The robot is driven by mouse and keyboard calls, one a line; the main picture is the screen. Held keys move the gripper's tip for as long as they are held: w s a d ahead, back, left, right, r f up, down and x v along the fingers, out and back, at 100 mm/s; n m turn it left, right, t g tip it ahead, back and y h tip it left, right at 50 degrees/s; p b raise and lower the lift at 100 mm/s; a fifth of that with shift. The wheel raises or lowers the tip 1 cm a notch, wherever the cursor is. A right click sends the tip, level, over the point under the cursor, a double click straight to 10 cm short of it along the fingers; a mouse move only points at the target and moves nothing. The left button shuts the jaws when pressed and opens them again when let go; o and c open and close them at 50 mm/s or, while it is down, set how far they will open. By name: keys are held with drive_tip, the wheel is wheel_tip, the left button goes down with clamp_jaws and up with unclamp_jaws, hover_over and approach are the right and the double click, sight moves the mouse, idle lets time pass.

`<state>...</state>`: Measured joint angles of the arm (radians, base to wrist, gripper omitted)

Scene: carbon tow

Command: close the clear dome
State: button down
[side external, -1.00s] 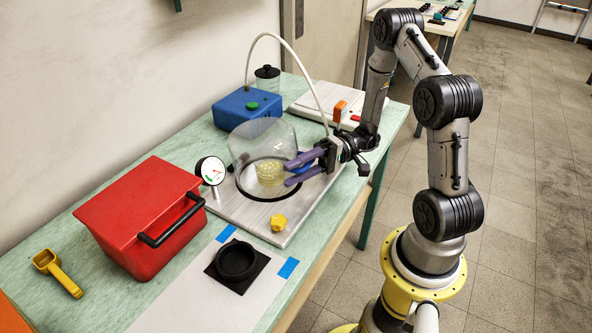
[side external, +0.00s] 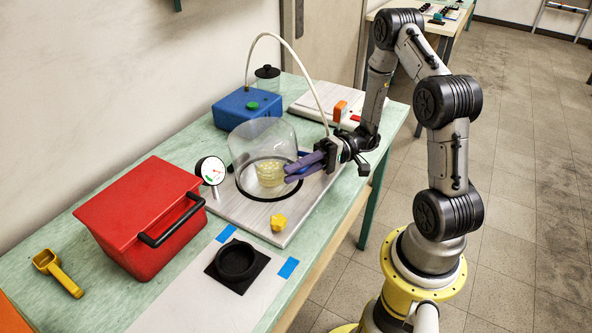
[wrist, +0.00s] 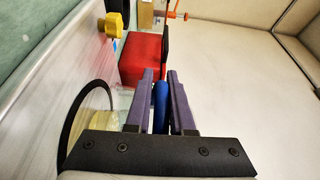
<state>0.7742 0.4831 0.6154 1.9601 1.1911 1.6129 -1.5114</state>
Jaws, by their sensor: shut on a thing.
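The clear dome (side external: 250,135) stands over the black ring (side external: 240,190) on a pale base plate, at the middle of the side view. It looks raised or tilted from the ring, though its lower rim is hard to make out. A pale yellow cup (side external: 268,174) sits inside the ring. The dome's blue handle (side external: 303,156) is partly hidden by my fingers; in the wrist view it is a blue bar (wrist: 161,105) between them. My gripper (side external: 290,171) is shut on this handle at the dome's right side.
A pressure gauge (side external: 211,171) stands left of the dome and a yellow knob (side external: 278,222) sits in front. A red box (side external: 140,210) is further left. A blue box (side external: 246,108) with a white hose (side external: 300,62) is behind. A black round holder (side external: 237,260) lies in front.

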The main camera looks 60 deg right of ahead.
drive_tip(key=shift+r, duration=0.15)
idle(0.6)
drive_tip(key=shift+w+r, duration=0.45)
drive_tip(key=shift+r, duration=0.4)
drive_tip(key=c, duration=0.8)
unclamp_jaws()
drive_tip(key=shift+c, duration=0.2)
drive_tip(key=shift+f, duration=0.1)
drive_tip(key=v, duration=1.4)
drive_tip(key=shift+a, duration=0.15)
